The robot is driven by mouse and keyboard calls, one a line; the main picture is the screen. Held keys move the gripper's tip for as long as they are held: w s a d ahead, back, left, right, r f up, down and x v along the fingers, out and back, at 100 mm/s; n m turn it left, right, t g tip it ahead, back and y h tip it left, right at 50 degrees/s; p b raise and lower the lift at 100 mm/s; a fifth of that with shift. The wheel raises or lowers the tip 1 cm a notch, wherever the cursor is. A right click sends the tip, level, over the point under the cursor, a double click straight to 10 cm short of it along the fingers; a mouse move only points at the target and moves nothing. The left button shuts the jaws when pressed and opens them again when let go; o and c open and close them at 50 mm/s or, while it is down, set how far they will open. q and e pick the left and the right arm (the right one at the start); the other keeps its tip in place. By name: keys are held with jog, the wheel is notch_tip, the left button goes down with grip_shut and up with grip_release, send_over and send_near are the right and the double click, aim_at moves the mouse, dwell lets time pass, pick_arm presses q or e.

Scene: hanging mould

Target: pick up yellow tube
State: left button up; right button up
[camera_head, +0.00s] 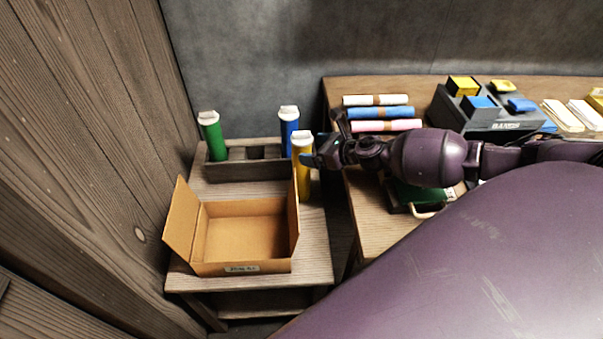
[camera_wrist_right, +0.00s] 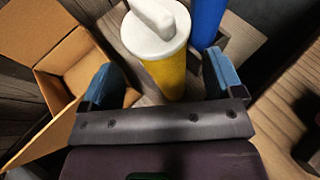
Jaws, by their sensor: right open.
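The yellow tube (camera_head: 303,175) stands upright with a white cap on the small wooden table, in front of the right end of the dark rack and beside the cardboard box. In the right wrist view the yellow tube (camera_wrist_right: 167,72) rises between the two blue fingertips, with its white cap toward the camera. My right gripper (camera_head: 311,158) comes in from the right at the tube's upper part. In the wrist view my right gripper (camera_wrist_right: 163,82) is open, with a finger on each side of the tube; whether either touches it is unclear. My left gripper is not in view.
A dark rack (camera_head: 228,172) holds a green tube (camera_head: 213,139) and a blue tube (camera_head: 289,124). An open cardboard box (camera_head: 184,222) stands in front. On the right table (camera_head: 362,210) lie rolled sheets (camera_head: 380,113) and a grey organiser (camera_head: 446,110). A wooden wall closes the left side.

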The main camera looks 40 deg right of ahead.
aim_at(302, 171)
jog(key=shift+x, duration=2.25)
jog(key=shift+c, duration=0.3)
grip_shut()
